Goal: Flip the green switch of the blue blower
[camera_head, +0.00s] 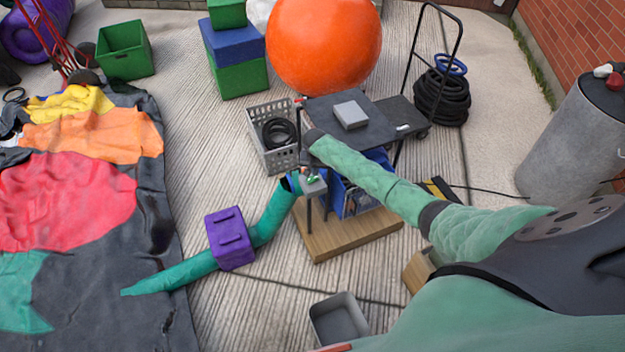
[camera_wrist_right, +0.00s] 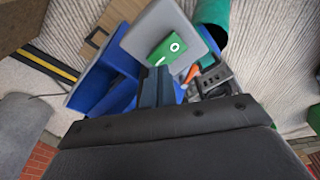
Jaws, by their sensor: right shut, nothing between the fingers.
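The blue blower (camera_head: 350,200) stands on a wooden board, partly covered by my right arm. Its green switch (camera_head: 313,179) shows small in the head view, by the teal tube. In the right wrist view the green rocker switch (camera_wrist_right: 168,49), marked with a white circle and a line, sits on a grey plate (camera_wrist_right: 150,30) of the blue blower (camera_wrist_right: 95,85). My right gripper (camera_wrist_right: 156,72) is shut and empty, its fingertips just below the switch's lower edge; I cannot tell whether they touch it. In the head view the right gripper (camera_head: 306,168) is small. My left gripper is out of view.
A teal tube (camera_head: 272,222) runs from the blower through a purple block (camera_head: 230,238). A dark cart (camera_head: 375,112) and a grey crate (camera_head: 268,155) stand behind. A grey bin (camera_head: 339,322) is in front. Deflated fabric (camera_head: 80,195) covers the left.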

